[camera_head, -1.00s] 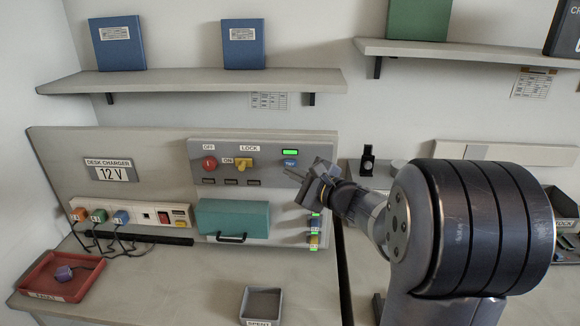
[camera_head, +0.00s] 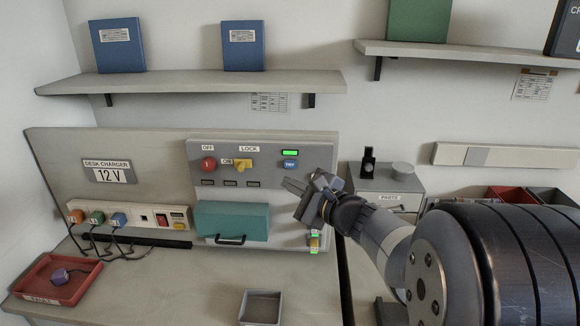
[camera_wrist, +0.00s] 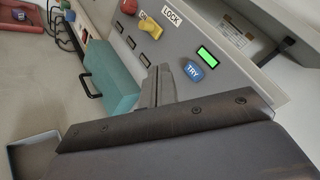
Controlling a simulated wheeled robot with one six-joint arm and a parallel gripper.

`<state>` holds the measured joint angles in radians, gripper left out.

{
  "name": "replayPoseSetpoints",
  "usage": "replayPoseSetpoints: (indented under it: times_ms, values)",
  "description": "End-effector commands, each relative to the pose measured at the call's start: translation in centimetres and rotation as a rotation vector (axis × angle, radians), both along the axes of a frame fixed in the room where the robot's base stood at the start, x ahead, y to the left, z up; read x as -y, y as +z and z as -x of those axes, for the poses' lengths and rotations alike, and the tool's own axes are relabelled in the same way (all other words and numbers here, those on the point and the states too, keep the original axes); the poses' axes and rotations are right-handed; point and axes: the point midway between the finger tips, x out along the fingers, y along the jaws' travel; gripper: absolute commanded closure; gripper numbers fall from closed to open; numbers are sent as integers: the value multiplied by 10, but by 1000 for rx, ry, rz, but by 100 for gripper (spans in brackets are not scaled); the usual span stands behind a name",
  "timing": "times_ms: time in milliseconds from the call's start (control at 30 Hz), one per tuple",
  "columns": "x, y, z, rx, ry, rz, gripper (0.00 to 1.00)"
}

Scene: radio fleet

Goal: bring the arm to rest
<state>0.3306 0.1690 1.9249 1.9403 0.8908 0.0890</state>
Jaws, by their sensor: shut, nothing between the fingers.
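My gripper (camera_head: 296,192) is shut and empty. In the head view it hangs in front of the right side of the grey control panel (camera_head: 260,150), to the right of the teal box (camera_head: 232,221). In the wrist view the closed fingers (camera_wrist: 157,86) point at the panel, below and left of the blue TRY button (camera_wrist: 194,71). I cannot tell how far the fingertips are from the panel. My arm reaches in from the lower right and hides part of the panel's right edge.
A red tray (camera_head: 82,284) holds a purple item at the left. A grey open tray (camera_head: 261,306) stands at the bench front. Shelves (camera_head: 200,82) run above. A grey parts cabinet (camera_head: 385,187) stands right of the panel. The bench between the two trays is clear.

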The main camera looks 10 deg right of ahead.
Motion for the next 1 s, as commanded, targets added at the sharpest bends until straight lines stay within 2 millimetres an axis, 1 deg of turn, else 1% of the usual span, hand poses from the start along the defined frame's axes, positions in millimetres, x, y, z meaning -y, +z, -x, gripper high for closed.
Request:
replayPoseSetpoints:
  times_ms: [467, 567, 700, 767, 1000]
  values:
    - [0, 0, -1, 0, 0, 0, 100]
    - [2, 0, -5, -2, 0, 0, 100]
    - [5, 1, -17, -3, 0, -1, 100]
    - [5, 5, -17, -4, 0, -3, 100]
    - [6, 5, -19, -4, 1, -2, 100]
